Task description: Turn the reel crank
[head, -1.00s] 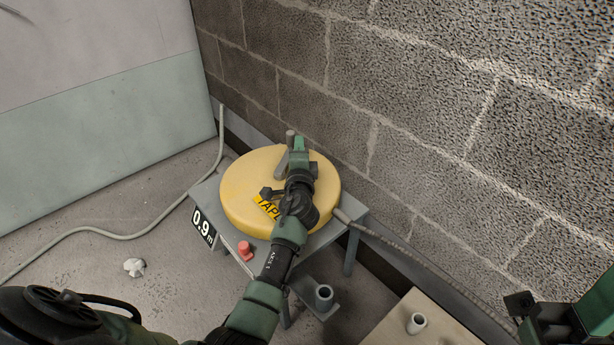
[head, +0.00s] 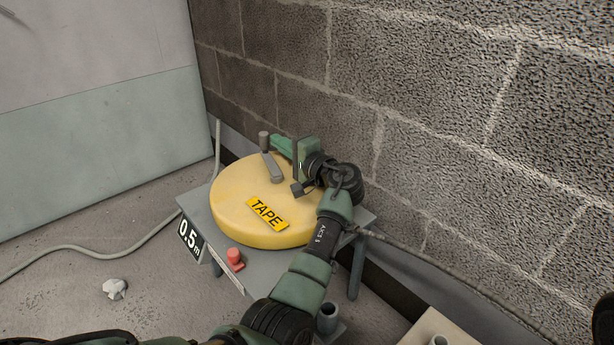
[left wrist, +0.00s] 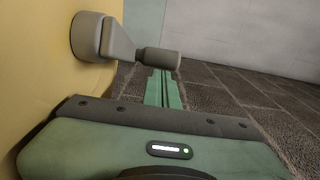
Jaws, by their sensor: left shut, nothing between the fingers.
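The yellow reel (head: 232,195), labelled TAPE, lies flat on a grey stand. Its grey crank (head: 271,167) has an upright handle and sits on the reel's far part; it also shows in the left wrist view (left wrist: 121,44). My left gripper (head: 277,144) is shut and empty, with its green fingers just right of the crank handle. In the left wrist view the fingertips (left wrist: 163,73) are right at the handle, which crosses in front of them; whether they touch is unclear. My right gripper is not recognisable in view.
A plate (head: 189,242) on the grey stand (head: 346,212) reads 0.5 m. A red knob (head: 234,259) sticks up at the front. A block wall (head: 450,120) rises close behind. A pale cable and a whitish lump (head: 115,289) lie on the floor at left.

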